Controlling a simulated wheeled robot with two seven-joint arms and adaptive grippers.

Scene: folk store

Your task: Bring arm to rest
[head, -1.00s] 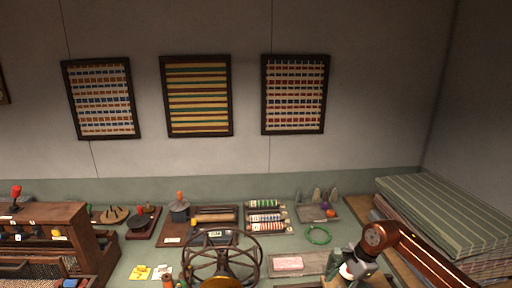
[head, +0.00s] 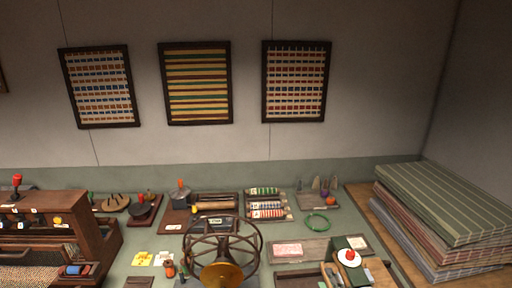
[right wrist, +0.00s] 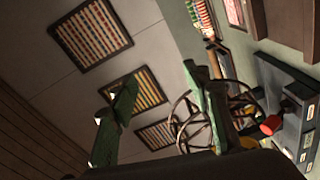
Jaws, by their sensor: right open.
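My right gripper (right wrist: 160,78) shows in the right wrist view with its two green fingers spread apart. Nothing is held between the fingers. Behind them are the wall and the framed textiles, seen tilted. I cannot make out my right gripper clearly in the head view, and the right arm no longer covers the table's right part there. My left gripper is in neither view now.
A spoked wheel (head: 222,250) stands on the table (head: 130,262) at the front middle. A wooden cabinet (head: 85,221) is at left, and stacked striped cloths (head: 440,205) at right. A green box (head: 355,272) carries a red-and-white knob. A green ring (head: 317,223) lies farther back.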

